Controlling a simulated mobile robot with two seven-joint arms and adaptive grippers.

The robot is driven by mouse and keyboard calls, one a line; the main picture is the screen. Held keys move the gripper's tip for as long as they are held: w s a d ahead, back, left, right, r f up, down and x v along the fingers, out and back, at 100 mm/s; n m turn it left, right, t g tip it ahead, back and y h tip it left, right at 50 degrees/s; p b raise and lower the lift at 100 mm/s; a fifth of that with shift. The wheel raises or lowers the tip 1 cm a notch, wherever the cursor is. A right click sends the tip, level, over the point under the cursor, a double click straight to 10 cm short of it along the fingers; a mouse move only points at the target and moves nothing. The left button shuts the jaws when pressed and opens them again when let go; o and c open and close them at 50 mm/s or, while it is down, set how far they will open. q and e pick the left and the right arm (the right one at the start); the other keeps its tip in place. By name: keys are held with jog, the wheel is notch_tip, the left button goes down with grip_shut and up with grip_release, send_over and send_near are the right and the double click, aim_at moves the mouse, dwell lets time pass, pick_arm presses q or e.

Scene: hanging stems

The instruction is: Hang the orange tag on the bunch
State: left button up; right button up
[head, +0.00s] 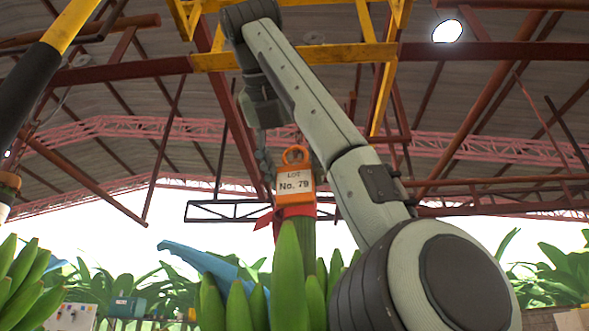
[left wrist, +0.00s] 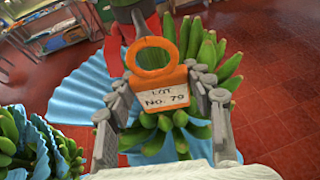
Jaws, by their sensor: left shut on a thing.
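The orange tag (head: 295,190) has a ring on top and a white label reading "LOT No. 79". It also shows in the left wrist view (left wrist: 160,82). My left gripper (left wrist: 162,88) is shut on the tag, with one finger at each side; in the head view its fingers (head: 265,162) are partly hidden. The bunch (head: 288,280) of green bananas hangs behind and below the tag, with a red ribbon (head: 265,220) around its stem. In the head view the tag overlaps the stem; I cannot tell whether they touch. My right gripper is not in view.
Another green bunch (head: 22,285) hangs at the left edge of the head view. Yellow and red beams (head: 300,57) run overhead. Blue sheeting (head: 210,264) lies beside the bunch. The left wrist view shows red floor (left wrist: 270,60) and another bunch (left wrist: 30,140) at lower left.

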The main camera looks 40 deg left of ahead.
pick_arm(q)
jog(key=shift+w+a, duration=0.25)
jog(key=shift+w, duration=0.15)
jog(key=shift+w+a+p, duration=0.6)
jog(key=shift+w, duration=0.35)
jog(key=shift+w+a+p, duration=0.55)
jog(key=shift+w, duration=0.35)
dwell(2.2)
jog(key=shift+w+a, duration=0.35)
jog(key=shift+w, duration=0.25)
dwell(0.5)
jog(key=shift+f, duration=0.35)
dwell(0.4)
dwell(0.4)
jog(key=o, duration=0.9)
jog(key=shift+o, duration=0.2)
jog(key=shift+r, duration=0.1)
jog(key=v, duration=0.7)
jog(key=shift+s, duration=0.2)
